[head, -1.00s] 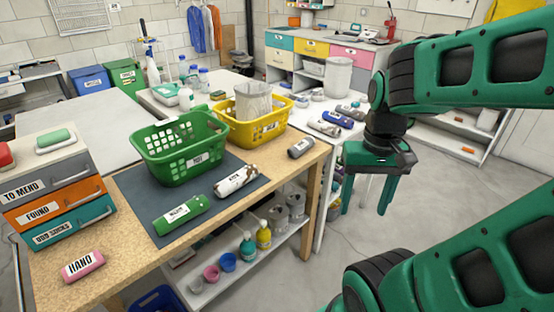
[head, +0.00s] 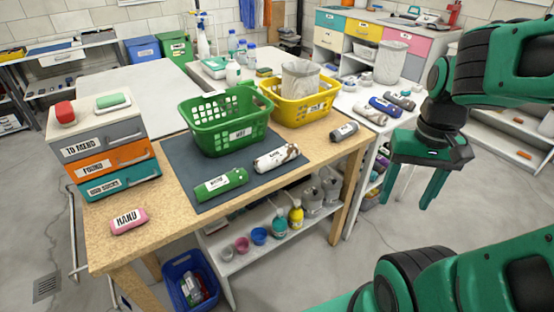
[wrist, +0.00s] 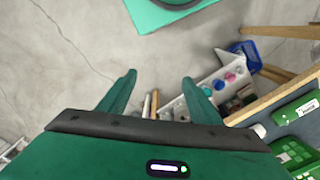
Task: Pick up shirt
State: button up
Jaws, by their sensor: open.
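Several rolled cloths lie about, and I cannot surely read which is labelled shirt. A green roll (head: 221,182) and a white roll with brown spots (head: 276,157) lie on the dark mat (head: 195,152) on the wooden table. A small grey roll (head: 344,131) lies near the table's right end. More rolls, one of them blue (head: 384,105), lie on the white table behind. My gripper (head: 425,195) is open and empty, pointing down over the floor right of the tables. Its open fingers also show in the wrist view (wrist: 158,85), with floor beneath.
A green basket (head: 225,125) and a yellow basket (head: 303,102) stand at the mat's back. A drawer unit (head: 105,158) and a pink roll (head: 128,221) are at the left. Bottles and cups fill the lower shelf (head: 245,266).

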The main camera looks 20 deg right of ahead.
aim_at(272, 159)
jog(key=u, duration=1.9)
jog(key=k, duration=0.75)
jog(key=z, duration=1.95)
jog(key=i, duration=1)
